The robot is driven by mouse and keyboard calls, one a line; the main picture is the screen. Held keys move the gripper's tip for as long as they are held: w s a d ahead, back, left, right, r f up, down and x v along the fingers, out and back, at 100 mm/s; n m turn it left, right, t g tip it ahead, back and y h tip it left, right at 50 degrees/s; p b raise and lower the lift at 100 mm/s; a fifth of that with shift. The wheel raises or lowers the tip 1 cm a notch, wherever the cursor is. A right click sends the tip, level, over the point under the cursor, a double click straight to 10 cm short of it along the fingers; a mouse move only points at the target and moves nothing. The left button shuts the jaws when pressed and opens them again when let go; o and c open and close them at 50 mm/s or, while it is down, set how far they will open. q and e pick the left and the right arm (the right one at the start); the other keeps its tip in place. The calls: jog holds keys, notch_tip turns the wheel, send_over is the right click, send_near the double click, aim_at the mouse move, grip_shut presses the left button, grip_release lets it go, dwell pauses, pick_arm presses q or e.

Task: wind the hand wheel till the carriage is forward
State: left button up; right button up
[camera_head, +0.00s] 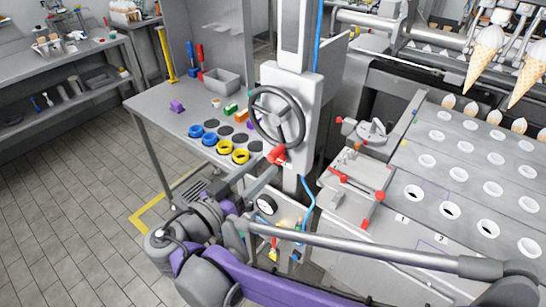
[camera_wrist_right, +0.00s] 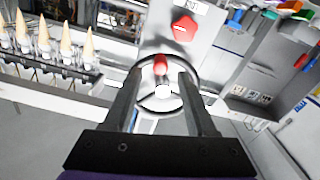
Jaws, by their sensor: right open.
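The hand wheel (camera_head: 277,117) has a dark round rim and grey spokes, on a light grey column. A red knob (camera_head: 277,155) shows at the bottom of its rim. In the right wrist view the wheel (camera_wrist_right: 145,101) lies ahead of the fingers, with a red knob (camera_wrist_right: 161,64) seen between the fingertips. My right gripper (camera_wrist_right: 159,76) is open; contact with the knob cannot be told. In the head view its end (camera_head: 267,174) is just below the wheel, fingers hardly visible. I cannot tell surely which part is the carriage. My left gripper is not in view.
A bench (camera_head: 165,122) with blue and yellow rings and a grey bin (camera_head: 221,80) stands left of the column. At right, a fixture plate (camera_head: 352,184) with red knobs adjoins a tray (camera_head: 460,175) of holes. Ice cream cones (camera_head: 486,50) hang above.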

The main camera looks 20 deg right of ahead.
aim_at(270, 159)
jog(key=x, duration=0.5)
grip_shut()
dwell(1.4)
